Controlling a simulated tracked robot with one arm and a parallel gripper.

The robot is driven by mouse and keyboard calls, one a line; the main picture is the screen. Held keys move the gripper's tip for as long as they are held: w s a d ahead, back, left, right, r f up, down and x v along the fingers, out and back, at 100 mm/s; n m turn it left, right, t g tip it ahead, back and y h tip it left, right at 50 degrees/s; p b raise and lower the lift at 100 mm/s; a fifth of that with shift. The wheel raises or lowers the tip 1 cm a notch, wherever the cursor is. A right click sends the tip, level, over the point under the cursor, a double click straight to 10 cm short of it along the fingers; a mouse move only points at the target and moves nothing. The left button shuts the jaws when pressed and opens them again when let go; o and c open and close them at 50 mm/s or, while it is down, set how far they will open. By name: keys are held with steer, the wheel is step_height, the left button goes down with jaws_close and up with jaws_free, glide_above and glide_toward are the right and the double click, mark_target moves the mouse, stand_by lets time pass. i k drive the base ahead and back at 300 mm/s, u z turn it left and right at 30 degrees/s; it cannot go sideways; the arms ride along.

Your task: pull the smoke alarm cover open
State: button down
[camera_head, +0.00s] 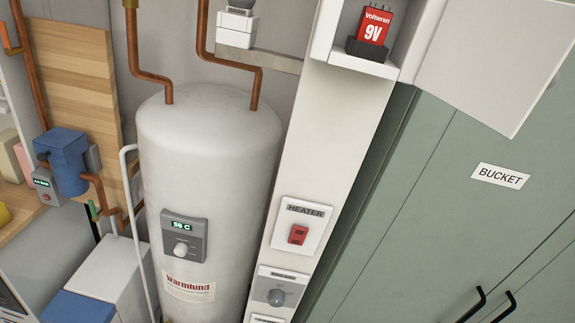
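No part labelled as a smoke alarm shows. A white open-fronted box (365,66) at the top edge holds a red 9V battery (373,26) in a black holder (368,50). A flat white panel (495,60) stands out to the right of the box, in front of the green cabinet; it looks like the box's cover, swung open, but I cannot tell for sure. The top of the box and panel is cut off by the picture edge. My gripper is not in view, so its state and its place relative to the box do not show.
A white water heater (215,130) with copper pipes (258,88) fills the centre left. A white column (322,130) carries a red heater switch (298,235) and a dial (276,297). A green cabinet (440,210) with black handles (474,304) and a bucket label (500,176) is at right.

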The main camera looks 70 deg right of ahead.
mark_target(491, 62)
steer(key=z, duration=0.55)
steer(key=k, duration=0.7)
steer(key=z, duration=0.6)
